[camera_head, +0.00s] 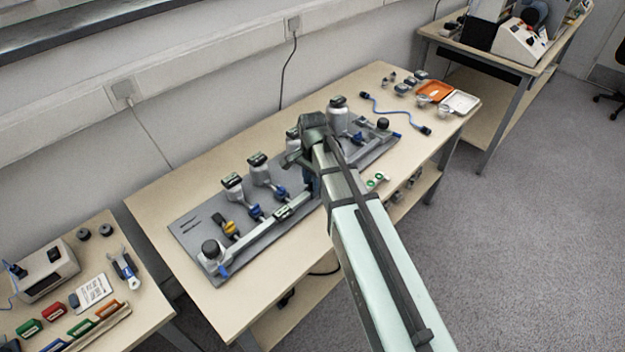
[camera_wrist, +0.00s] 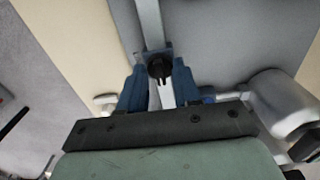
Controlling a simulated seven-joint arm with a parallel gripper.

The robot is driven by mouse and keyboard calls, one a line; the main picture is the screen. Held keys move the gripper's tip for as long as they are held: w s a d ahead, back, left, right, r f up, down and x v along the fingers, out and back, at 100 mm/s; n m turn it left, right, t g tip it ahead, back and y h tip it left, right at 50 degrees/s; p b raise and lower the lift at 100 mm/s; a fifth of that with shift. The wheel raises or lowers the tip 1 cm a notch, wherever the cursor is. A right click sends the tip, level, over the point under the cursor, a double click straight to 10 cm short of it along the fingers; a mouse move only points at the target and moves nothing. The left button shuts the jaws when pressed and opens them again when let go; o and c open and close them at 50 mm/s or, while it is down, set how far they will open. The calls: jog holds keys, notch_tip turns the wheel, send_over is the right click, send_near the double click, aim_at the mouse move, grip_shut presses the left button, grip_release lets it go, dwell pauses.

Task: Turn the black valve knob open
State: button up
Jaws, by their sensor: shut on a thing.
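The black valve knob (camera_wrist: 159,69) shows in the wrist view between the tips of my gripper's blue fingers. It sits on a grey pipe (camera_wrist: 150,22) that runs away toward the top of that view. My gripper (camera_wrist: 160,76) is shut on the knob, with one finger on each side. In the head view my gripper (camera_head: 313,186) points down over the middle of the grey panel (camera_head: 190,226). My arm hides the knob there. How far the knob is turned cannot be told.
White canisters with dark tops, such as one at left (camera_head: 233,187) and one at right (camera_head: 338,119), stand on the panel close to my arm. A yellow-handled valve (camera_head: 230,228) is at left. A blue cable (camera_head: 390,113) and an orange tray (camera_head: 434,91) lie at the table's right.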

dwell(0.4)
jog(key=o, duration=1.1)
jog(key=shift+c, duration=0.2)
jog(key=shift+r, duration=0.1)
notch_tip(320, 180, up, 14)
jog(key=shift+f, duration=0.2)
